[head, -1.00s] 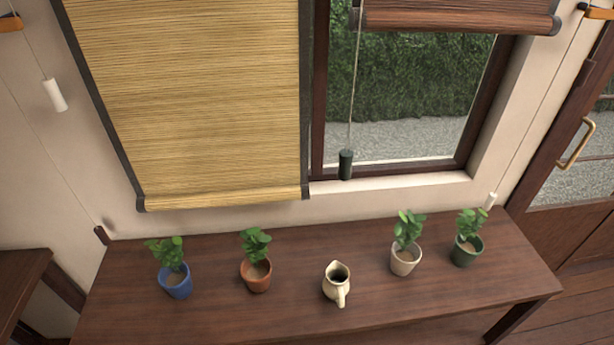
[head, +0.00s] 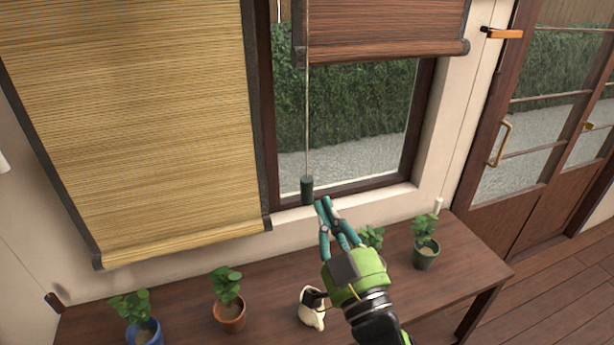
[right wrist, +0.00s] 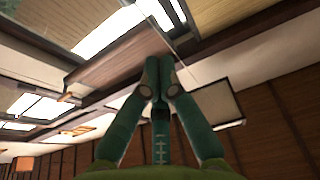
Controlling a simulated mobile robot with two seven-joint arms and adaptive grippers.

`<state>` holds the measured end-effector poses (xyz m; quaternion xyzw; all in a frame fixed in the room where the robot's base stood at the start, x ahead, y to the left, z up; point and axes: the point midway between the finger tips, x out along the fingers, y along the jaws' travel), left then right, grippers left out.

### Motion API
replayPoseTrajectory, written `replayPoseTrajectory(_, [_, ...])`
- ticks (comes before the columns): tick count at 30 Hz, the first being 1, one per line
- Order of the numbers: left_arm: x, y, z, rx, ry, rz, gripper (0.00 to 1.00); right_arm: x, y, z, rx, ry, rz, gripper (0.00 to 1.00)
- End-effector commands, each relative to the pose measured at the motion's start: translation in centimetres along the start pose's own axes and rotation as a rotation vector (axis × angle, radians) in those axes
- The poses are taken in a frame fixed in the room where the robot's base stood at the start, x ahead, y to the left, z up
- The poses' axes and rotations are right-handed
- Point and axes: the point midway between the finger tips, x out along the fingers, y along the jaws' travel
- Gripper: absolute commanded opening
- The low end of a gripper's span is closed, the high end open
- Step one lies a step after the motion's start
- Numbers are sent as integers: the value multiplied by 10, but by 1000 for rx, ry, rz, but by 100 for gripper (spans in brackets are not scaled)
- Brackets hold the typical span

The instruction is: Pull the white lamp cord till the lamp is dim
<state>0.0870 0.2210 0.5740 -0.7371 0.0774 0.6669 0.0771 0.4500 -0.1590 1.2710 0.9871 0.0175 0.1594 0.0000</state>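Two white cord ends show in the head view: a white pull (head: 3,163) cut off at the left edge, and a white pull (head: 437,206) on a thin cord by the window's right side. I cannot tell which belongs to the lamp; no lamp shows in the head view. My right gripper (head: 323,205) is over the table, left of the right white pull and apart from it. Its fingertips (right wrist: 159,62) meet in the right wrist view, with nothing seen between them. My left gripper is out of view.
A dark green pull (head: 307,190) hangs just left of my right fingertips. The wooden table (head: 270,290) below bears several potted plants and a cream jug (head: 311,308). A tan blind (head: 140,120) and a brown blind (head: 385,35) hang at the window. A door (head: 520,150) stands right.

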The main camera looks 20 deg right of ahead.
Motion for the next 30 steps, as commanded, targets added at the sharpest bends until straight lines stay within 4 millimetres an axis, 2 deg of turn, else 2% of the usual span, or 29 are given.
replayPoseTrajectory(2, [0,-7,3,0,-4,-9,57,0,0,-8,3,18,1,0])
replayPoseTrajectory(5, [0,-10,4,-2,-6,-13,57,-1,1,-9,3,21,1,0])
replayPoseTrajectory(16, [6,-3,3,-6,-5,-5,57,4,1,-7,3,24,1,0])
replayPoseTrajectory(23, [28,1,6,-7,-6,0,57,20,0,-5,2,27,0,0])
replayPoseTrajectory(30, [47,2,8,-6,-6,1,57,47,1,-7,1,26,1,0])
